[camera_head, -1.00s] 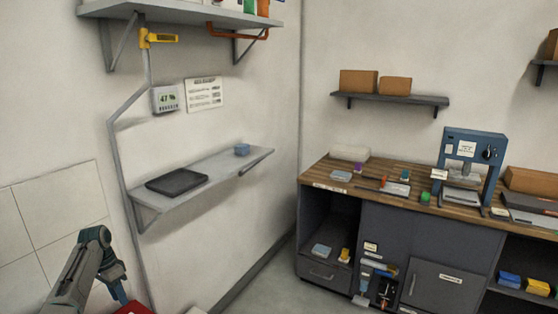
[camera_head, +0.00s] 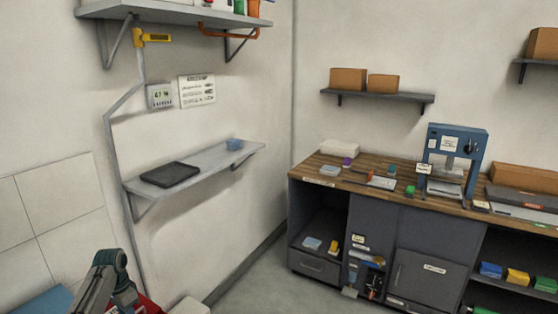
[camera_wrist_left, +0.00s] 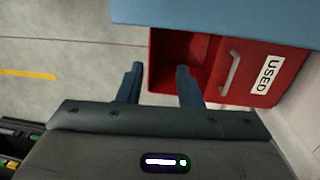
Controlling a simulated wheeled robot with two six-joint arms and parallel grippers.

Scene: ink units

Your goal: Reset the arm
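My left arm (camera_head: 108,285) comes in at the bottom left of the head view; its gripper tips are hidden or out of frame there. In the left wrist view my left gripper (camera_wrist_left: 159,78) shows its two dark fingers apart, with nothing between them. Beyond the fingers is a red drawer or bin (camera_wrist_left: 240,75) with a handle and a "USED" label, beside and below a blue surface (camera_wrist_left: 215,20). My right gripper is in neither view.
At right stands a wooden-topped workbench (camera_head: 325,172) with a blue press (camera_head: 453,145). The grey floor (camera_head: 262,290) before the bench is clear.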

